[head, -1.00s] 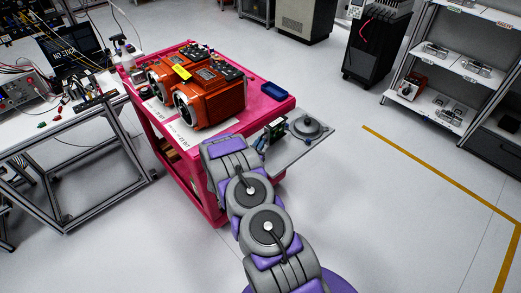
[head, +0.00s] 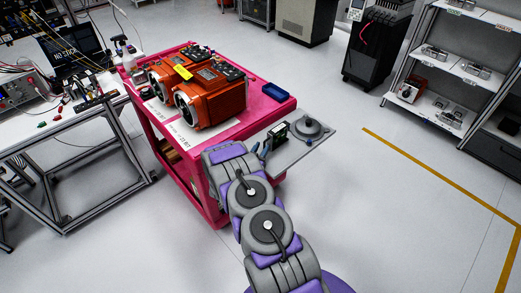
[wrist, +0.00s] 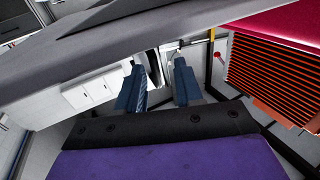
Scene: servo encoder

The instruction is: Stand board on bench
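The board is next to a round grey device (head: 309,128). My gripper (head: 261,149) is just left of the board, at the plate's near left edge, with a small gap between them. In the wrist view its two blue fingers (wrist: 159,88) are apart and nothing is clearly held between them. I cannot make out the board for sure in the wrist view. The board's foot is too small to see well.
The pink cart (head: 270,104) carries orange motors (head: 208,92) and a blue tray (head: 275,89). A workbench (head: 75,122) with instruments stands at left. Shelving (head: 448,70) and a black cabinet (head: 376,45) stand at the back right. The floor right of the plate is clear.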

